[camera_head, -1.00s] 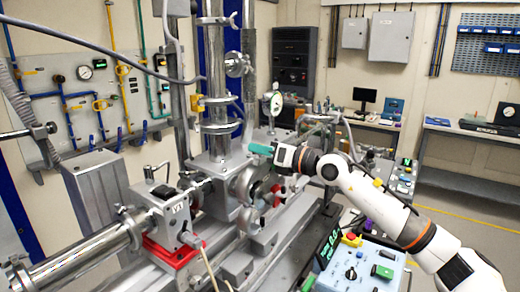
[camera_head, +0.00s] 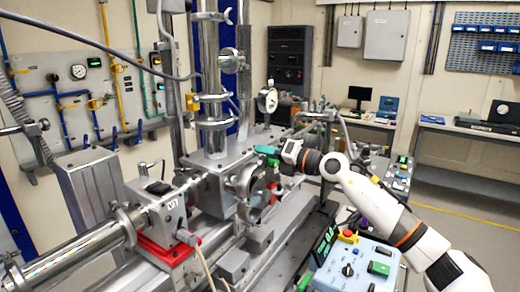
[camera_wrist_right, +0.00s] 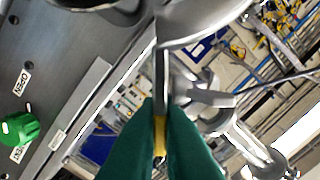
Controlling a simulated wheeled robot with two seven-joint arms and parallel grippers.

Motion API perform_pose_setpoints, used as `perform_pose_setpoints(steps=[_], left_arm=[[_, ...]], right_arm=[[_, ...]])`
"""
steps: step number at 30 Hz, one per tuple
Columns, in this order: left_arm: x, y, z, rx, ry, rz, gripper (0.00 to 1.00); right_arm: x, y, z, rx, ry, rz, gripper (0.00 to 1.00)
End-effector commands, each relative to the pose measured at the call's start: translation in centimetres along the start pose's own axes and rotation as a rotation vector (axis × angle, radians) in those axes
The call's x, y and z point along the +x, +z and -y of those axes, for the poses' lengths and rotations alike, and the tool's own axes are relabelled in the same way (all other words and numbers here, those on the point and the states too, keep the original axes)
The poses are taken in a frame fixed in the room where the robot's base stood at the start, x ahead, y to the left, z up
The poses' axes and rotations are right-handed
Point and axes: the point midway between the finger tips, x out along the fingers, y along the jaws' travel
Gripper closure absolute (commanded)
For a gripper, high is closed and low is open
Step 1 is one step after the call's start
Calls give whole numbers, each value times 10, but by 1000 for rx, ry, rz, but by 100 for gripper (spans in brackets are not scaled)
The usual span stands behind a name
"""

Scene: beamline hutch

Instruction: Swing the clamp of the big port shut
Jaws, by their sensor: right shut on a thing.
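The big port (camera_head: 247,187) is a round metal flange on the front of the grey chamber (camera_head: 214,182). Its clamp's curved metal parts show beside it, but the head view is too small to separate them. My right gripper (camera_head: 267,151), with green fingers, is at the upper right of the port. In the right wrist view the gripper (camera_wrist_right: 160,140) is shut on a thin grey metal piece with a yellow part (camera_wrist_right: 160,132), which looks like the clamp's arm. A large curved metal rim (camera_wrist_right: 205,25) is just above it. My left gripper is not in view.
A green knob (camera_wrist_right: 20,129) with an OPEN label is at the left of the wrist view. A dial gauge (camera_head: 267,100) stands behind my right gripper. A valve block (camera_head: 160,205) on a red base and a blue control box (camera_head: 355,268) stand nearer the camera.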

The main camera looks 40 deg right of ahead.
Motion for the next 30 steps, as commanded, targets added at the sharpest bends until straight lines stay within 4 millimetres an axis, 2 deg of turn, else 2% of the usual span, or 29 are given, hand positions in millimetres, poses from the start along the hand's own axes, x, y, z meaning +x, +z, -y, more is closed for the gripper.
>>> perform_pose_setpoints(steps=[6, 15, 21, 30], left_arm=[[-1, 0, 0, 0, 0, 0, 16], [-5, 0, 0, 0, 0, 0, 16], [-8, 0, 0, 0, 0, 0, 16], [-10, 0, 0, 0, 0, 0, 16]], right_arm=[[0, 1, -31, 209, 2, -2, 100], [0, 12, -66, 473, 2, -3, 100], [0, 22, -82, 605, 2, -4, 100], [0, 31, -95, 716, 1, -4, 100]])
